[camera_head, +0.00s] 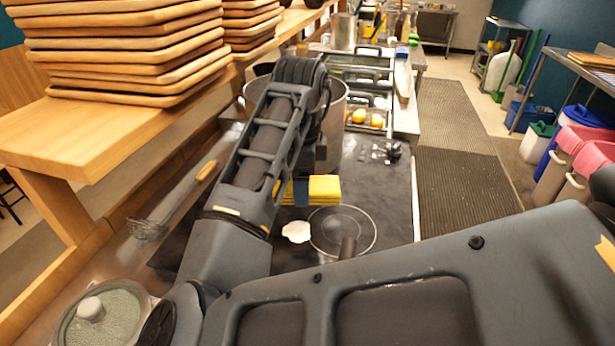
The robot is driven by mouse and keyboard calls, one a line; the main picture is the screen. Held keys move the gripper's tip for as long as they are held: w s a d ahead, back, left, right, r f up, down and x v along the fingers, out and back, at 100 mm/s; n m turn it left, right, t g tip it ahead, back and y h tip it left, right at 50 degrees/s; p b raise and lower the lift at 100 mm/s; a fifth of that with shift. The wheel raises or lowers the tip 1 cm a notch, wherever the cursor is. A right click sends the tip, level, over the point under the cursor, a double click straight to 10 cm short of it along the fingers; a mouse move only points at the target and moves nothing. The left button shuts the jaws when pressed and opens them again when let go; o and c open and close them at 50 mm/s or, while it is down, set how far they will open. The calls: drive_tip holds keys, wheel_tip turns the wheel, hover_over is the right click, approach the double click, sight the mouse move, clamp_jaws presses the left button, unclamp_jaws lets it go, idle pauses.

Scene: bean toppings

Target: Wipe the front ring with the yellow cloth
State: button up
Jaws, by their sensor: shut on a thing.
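The front ring (318,250) is a thin pale circle on the dark hob top (385,215). The yellow cloth (324,189) is folded like a block and is just behind the ring in the picture. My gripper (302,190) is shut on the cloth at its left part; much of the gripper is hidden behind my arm. I cannot tell whether the cloth touches the hob. A white patch (296,232) lies at the left edge of the ring. A short dark cylinder (348,247) shows over the ring's front part.
A large metal pot (336,125) stands behind my arm. Stacked wooden trays (130,50) sit on the wooden shelf (75,130). The hob right of the ring is mostly clear.

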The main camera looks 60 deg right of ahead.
sight(298, 229)
drive_tip(key=shift+f+b, duration=2.05)
drive_tip(key=shift+f, duration=0.75)
drive_tip(key=shift+f+b, duration=0.3)
drive_tip(key=shift+f, duration=0.15)
drive_tip(key=shift+s+a+b, duration=0.1)
drive_tip(key=shift+s+a, duration=0.15)
drive_tip(key=shift+a, duration=0.35)
drive_tip(key=shift+s+a+b, duration=0.1)
drive_tip(key=shift+s+a, duration=0.1)
drive_tip(key=shift+a, duration=0.45)
drive_tip(key=shift+s+a+b, duration=0.1)
drive_tip(key=shift+s+a, duration=0.15)
drive_tip(key=shift+a, duration=0.35)
drive_tip(key=shift+w+d+p, duration=0.15)
drive_tip(key=shift+w+d, duration=0.05)
drive_tip(key=shift+d, duration=0.45)
drive_tip(key=shift+w+d+p, duration=0.15)
drive_tip(key=shift+w+d, duration=0.1)
drive_tip(key=shift+d, duration=0.35)
drive_tip(key=shift+w+d+p, duration=0.15)
drive_tip(key=shift+w+d, duration=0.05)
drive_tip(key=shift+d, duration=0.45)
